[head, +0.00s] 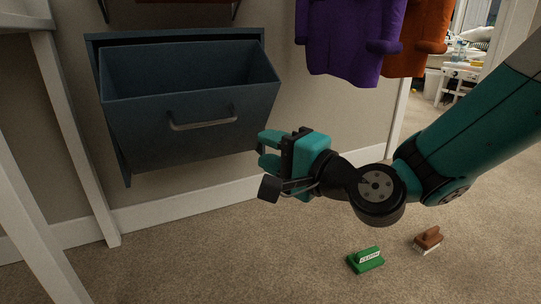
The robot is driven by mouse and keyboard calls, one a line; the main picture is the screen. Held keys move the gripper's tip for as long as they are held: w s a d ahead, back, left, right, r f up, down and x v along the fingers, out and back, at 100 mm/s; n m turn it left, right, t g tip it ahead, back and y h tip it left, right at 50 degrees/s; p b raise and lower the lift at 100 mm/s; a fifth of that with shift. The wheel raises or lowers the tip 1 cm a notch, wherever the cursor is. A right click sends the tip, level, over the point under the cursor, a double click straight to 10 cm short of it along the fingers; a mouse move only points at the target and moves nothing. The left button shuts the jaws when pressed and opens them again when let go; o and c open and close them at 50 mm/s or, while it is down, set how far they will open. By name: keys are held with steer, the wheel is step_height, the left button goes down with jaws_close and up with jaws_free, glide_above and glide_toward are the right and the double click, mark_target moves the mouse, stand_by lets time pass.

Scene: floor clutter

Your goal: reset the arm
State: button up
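My gripper (263,150) is in the middle of the head view, on the end of my teal and black arm. Its two teal fingers point left and stand apart with a gap between them, and I see nothing held there. In the picture the fingers are just right of the lower right part of the blue-grey tilt-out bin (150,130); I cannot tell how near they are in depth. The bin hangs on the wall, tipped open, with a metal handle (203,119) on its front. Its bottom inside is hidden.
A green block-like thing with a white label (366,261) and a brown brush (428,240) lie on the carpet at lower right. A purple coat (345,40) and an orange coat (420,35) hang above. A pale table frame (70,130) stands left. A doorway opens at right.

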steer(key=shift+s+d, duration=0.25)
steer(key=s+d+r+n+g+h+p, duration=0.6)
steer(key=s+d+r+p, duration=0.35)
steer(key=r+p, duration=0.4)
steer(key=s+d+r+n+g+h+p, duration=0.45)
steer(key=s+d+r+n+p, duration=0.5)
steer(key=p, duration=0.75)
step_height(320, 180, up, 38)
steer(key=s+a+m+p, duration=0.1)
steer(key=p, duration=3.5)
steer(key=shift+s+g, duration=0.35)
steer(key=shift+g, duration=0.1)
steer(key=shift+a+f, duration=0.1)
